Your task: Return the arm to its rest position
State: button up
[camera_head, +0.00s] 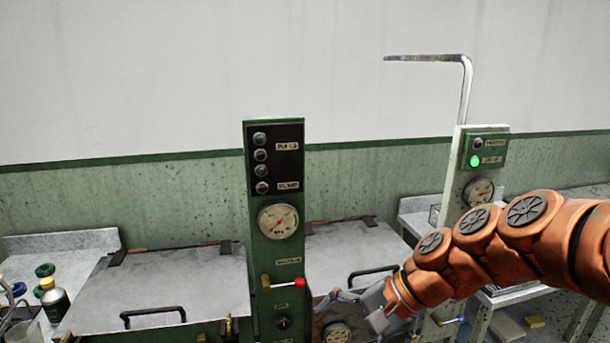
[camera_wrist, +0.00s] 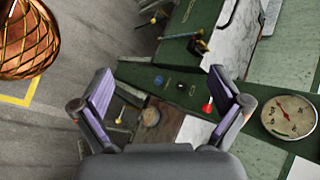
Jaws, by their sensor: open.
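My orange arm reaches in from the right in the head view, and my gripper (camera_head: 340,299) is at its end, low and right of the green control column (camera_head: 261,217). In the wrist view my gripper (camera_wrist: 165,98) is open, its two purple-padded fingers wide apart with nothing between them. The column's red-knobbed lever (camera_head: 284,283) is left of the gripper in the head view. The red knob (camera_wrist: 207,108) shows beside the right finger in the wrist view; I cannot tell whether they touch.
Lidded basins (camera_head: 150,285) flank the column. A pressure gauge (camera_head: 278,221) is on it. A second post (camera_head: 458,190) with a lit green lamp and a bent pipe (camera_head: 430,58) stands behind my arm. Bottles (camera_head: 54,299) stand at the far left. Open floor (camera_wrist: 50,130) shows at left in the wrist view.

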jog(key=s+d+f+n+g+h, duration=0.1)
jog(key=s+d+f+n+h, duration=0.1)
jog(key=s, duration=0.5)
jog(key=s+d+f+n+h, duration=0.3)
jog(key=s+d+h, duration=0.1)
jog(key=s+d, duration=0.2)
jog(key=s+d+f+n+g+h, duration=0.1)
jog(key=s+d+f+n+h, duration=0.1)
jog(key=s, duration=0.5)
jog(key=shift+s+d+f+g+h, duration=0.35)
jog(key=shift+d+f, duration=0.25)
jog(key=shift+d, duration=0.55)
